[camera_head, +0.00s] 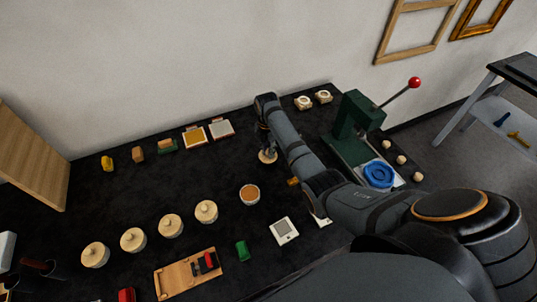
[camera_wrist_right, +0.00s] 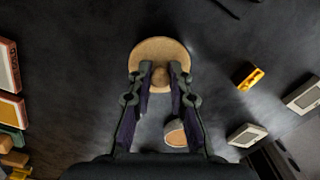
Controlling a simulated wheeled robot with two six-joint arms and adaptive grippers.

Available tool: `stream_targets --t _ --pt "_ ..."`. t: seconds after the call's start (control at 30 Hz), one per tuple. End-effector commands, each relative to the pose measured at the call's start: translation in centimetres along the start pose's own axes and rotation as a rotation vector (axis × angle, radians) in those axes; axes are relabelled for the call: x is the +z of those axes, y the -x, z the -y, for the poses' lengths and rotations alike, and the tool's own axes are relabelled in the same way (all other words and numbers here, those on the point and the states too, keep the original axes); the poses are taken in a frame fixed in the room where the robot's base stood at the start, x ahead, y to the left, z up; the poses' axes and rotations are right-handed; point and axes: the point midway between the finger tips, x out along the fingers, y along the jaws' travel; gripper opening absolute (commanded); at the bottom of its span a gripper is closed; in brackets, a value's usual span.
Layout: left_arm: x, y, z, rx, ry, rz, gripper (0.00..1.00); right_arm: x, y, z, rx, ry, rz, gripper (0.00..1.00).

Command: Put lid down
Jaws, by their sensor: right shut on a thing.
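My right gripper (camera_head: 266,146) is shut on the knob of a round pale wooden lid (camera_head: 268,157), right of and behind the open pot. In the right wrist view the lid (camera_wrist_right: 158,50) is a tan disc, its knob between the fingertips of my gripper (camera_wrist_right: 160,75). I cannot tell whether the lid touches the dark table. The open round pot (camera_head: 250,195) has orange-brown contents; in the wrist view this pot (camera_wrist_right: 176,136) shows partly between the fingers. Several similar pots with knobbed lids (camera_head: 171,226) stand to its left. My left gripper is not in view.
A green press (camera_head: 355,130) with a red-knobbed lever and a blue round piece (camera_head: 378,174) stands right of my arm. The table left of the lid is bare.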

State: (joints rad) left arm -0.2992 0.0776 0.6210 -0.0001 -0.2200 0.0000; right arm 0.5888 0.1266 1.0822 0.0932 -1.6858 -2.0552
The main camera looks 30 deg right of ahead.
Motion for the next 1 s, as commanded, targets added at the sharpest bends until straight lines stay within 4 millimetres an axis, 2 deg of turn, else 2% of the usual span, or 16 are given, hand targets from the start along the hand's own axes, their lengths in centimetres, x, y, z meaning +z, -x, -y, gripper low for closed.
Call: stream_targets --t 0.03,0.13,0.5,0.53,0.67,1.0 --pt "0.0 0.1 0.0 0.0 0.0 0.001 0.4 -0.1 -1.1 0.2 -0.007 0.0 -0.004 0.0" --pt "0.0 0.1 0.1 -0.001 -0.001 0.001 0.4 -0.1 -2.2 0.2 -0.004 0.0 -0.002 0.0" --pt "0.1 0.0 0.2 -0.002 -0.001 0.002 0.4 -0.1 -2.9 0.2 -0.003 -0.001 -0.002 0.0" --pt "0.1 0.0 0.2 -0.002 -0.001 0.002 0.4 -0.1 -2.8 0.1 -0.003 -0.001 -0.002 0.22" --pt "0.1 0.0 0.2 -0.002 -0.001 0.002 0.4 -0.1 -2.8 0.2 -0.003 -0.001 -0.002 0.4" --pt "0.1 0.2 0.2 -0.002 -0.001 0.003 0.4 -0.1 -2.4 0.2 -0.002 -0.001 -0.001 0.41"
